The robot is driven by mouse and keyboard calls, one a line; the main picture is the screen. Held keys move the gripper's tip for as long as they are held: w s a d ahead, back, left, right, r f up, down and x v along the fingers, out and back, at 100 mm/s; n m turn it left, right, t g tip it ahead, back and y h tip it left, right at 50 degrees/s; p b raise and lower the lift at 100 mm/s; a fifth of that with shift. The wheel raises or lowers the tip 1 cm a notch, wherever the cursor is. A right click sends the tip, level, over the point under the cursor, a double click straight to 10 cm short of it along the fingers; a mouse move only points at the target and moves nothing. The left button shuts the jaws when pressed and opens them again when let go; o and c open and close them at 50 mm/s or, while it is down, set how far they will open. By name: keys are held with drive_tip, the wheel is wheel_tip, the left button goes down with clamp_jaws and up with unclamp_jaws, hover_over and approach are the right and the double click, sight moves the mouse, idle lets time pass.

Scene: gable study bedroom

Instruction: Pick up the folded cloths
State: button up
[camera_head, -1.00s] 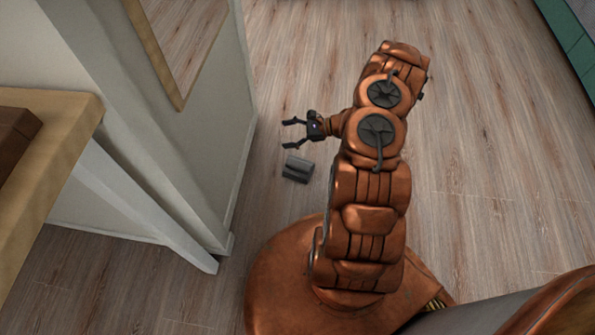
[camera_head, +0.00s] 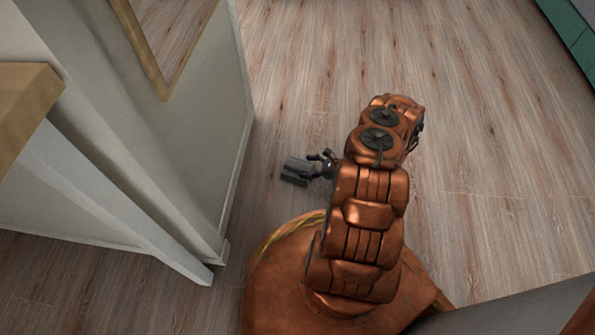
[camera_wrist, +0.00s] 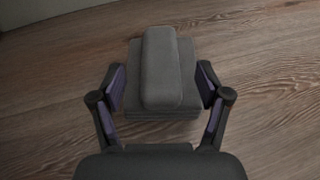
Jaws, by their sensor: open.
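The folded cloths (camera_head: 298,166) are a small dark grey stack on the wooden floor, left of my arm in the head view. In the wrist view the folded cloths (camera_wrist: 160,70) show as flat square layers with a rounded roll lying lengthwise on top. My gripper (camera_head: 312,167) is low at the right side of the stack. In the wrist view my gripper (camera_wrist: 161,88) is open, with one finger on each side of the stack. The fingertips are close to its sides; I cannot tell whether they touch.
A pale wall (camera_head: 200,130) with a wood-framed mirror (camera_head: 165,45) stands left of the cloths. A wooden tabletop (camera_head: 25,100) with a white leg (camera_head: 130,205) is at the far left. A green cabinet (camera_head: 572,35) is at the upper right.

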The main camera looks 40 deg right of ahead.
sight(298, 165)
drive_tip(key=shift+b+x, duration=1.25)
drive_tip(key=shift+x, duration=1.25)
drive_tip(key=shift+r, duration=0.2)
drive_tip(key=shift+c, duration=0.3)
drive_tip(key=c, duration=1.2)
drive_tip(key=shift+r, duration=0.1)
drive_tip(key=shift+c, duration=0.2)
